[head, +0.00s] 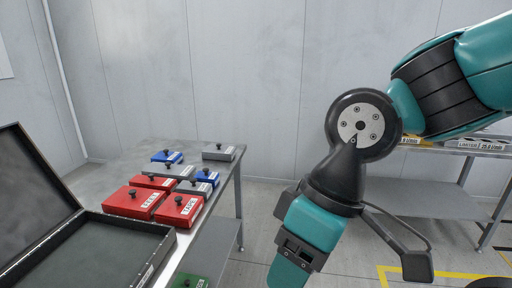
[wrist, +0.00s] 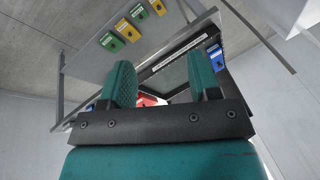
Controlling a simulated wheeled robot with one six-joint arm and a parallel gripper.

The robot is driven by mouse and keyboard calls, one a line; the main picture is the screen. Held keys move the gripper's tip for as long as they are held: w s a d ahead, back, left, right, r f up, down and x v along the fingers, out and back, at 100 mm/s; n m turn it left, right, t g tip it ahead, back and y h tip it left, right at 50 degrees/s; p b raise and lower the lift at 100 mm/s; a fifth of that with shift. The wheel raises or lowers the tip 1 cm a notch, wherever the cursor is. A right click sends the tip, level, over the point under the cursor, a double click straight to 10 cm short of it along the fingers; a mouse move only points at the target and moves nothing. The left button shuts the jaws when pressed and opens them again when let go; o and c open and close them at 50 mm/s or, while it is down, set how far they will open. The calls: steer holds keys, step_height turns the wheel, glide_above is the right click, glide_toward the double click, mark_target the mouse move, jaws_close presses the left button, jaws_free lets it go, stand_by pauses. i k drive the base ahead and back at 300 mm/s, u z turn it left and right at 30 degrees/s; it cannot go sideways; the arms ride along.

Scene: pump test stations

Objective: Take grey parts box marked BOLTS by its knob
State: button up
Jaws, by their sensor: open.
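Several grey parts boxes with dark knobs stand on the metal table in the head view: one at the back right (head: 218,153), one in the middle (head: 176,171), and one nearer the right edge (head: 193,187). Their labels are too small to read, so I cannot tell which is marked BOLTS. My gripper (wrist: 162,80) shows in the wrist view with its two teal fingers wide apart and nothing between them. In the head view my arm hangs right of the table, apart from the boxes, and its end runs out of the frame at the bottom.
Red boxes (head: 133,203) and blue boxes (head: 167,157) stand close around the grey ones. An open black case (head: 95,255) fills the table's near left. A green box (head: 190,281) sits lower down. Another bench (head: 432,196) stands at right. Floor between is clear.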

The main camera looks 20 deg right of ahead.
mark_target(219, 149)
steer(key=z, duration=0.5)
steer(key=i, duration=1.55)
steer(key=u, duration=0.7)
steer(key=i, duration=0.7)
steer(key=u, duration=0.45)
